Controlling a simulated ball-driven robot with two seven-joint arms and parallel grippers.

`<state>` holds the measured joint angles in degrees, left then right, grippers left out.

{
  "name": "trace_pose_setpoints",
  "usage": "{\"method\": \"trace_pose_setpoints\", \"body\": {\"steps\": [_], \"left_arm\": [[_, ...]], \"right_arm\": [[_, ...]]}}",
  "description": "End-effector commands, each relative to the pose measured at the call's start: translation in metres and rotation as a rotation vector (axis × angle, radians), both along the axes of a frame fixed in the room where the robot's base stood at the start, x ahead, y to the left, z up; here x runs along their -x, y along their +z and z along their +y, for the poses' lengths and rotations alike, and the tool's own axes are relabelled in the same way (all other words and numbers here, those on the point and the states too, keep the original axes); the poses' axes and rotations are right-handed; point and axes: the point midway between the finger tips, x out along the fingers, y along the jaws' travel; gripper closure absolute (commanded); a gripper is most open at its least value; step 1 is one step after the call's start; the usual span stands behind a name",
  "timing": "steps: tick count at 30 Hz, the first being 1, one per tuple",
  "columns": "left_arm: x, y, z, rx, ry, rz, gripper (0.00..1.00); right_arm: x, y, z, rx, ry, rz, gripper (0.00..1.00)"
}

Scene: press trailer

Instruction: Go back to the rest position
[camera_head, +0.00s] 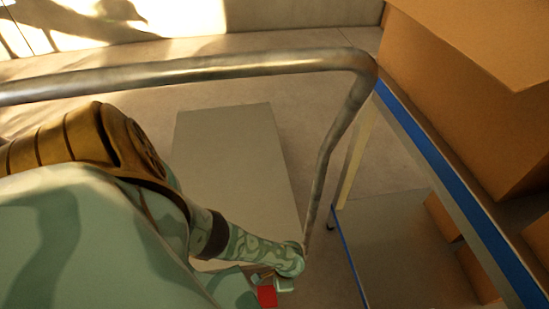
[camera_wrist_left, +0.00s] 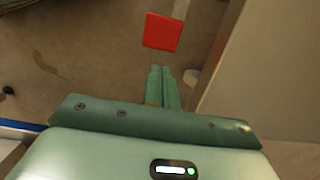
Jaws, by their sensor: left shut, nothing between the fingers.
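My left arm comes in from the left in the head view and reaches down to the lower middle, where its wrist end stands beside the red square piece (camera_head: 267,296). In the left wrist view my left gripper (camera_wrist_left: 160,70) has its two green fingers side by side, shut, with nothing between them. The red square piece (camera_wrist_left: 162,32) shows just beyond the fingertips, apart from them in the picture. I cannot tell its depth. My right gripper is in neither view.
A bent metal rail (camera_head: 200,76) crosses above my left arm and drops at its right end. A grey flat-topped block (camera_head: 235,150) stands behind the arm. At right, a blue-edged shelf (camera_head: 440,170) bears a large cardboard box (camera_head: 460,90). Smaller boxes (camera_head: 440,217) sit lower.

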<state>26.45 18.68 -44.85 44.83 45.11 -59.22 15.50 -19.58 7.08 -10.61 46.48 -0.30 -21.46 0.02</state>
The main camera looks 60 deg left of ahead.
Motion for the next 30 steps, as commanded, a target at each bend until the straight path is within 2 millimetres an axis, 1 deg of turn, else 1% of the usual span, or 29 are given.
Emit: {"method": "trace_pose_setpoints", "body": {"steps": [1, 20, 23, 26, 27, 28, 29, 30], "left_arm": [[0.0, 0.002, 0.0, 0.0, 0.0, 0.0, 1.0], [0.0, 0.001, 0.0, 0.001, -0.004, 0.001, 1.0], [-0.008, 0.0, -0.002, 0.012, -0.027, -0.038, 1.0], [-0.034, 0.001, 0.0, 0.013, -0.073, -0.152, 1.0], [-0.038, 0.0, -0.001, 0.015, -0.089, -0.199, 1.0], [-0.034, -0.004, -0.002, 0.019, -0.101, -0.228, 1.0], [-0.024, -0.009, -0.004, 0.024, -0.109, -0.252, 1.0], [-0.002, -0.018, -0.006, 0.03, -0.117, -0.271, 1.0]], "right_arm": [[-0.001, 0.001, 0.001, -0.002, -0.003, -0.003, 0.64], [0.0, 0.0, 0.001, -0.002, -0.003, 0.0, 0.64], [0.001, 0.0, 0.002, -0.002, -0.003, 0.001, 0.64], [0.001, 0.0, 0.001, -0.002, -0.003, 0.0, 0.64], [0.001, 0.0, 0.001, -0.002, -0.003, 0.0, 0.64], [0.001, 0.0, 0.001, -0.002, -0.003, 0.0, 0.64], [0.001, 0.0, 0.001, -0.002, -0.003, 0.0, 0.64], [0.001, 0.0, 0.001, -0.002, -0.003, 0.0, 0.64]]}}
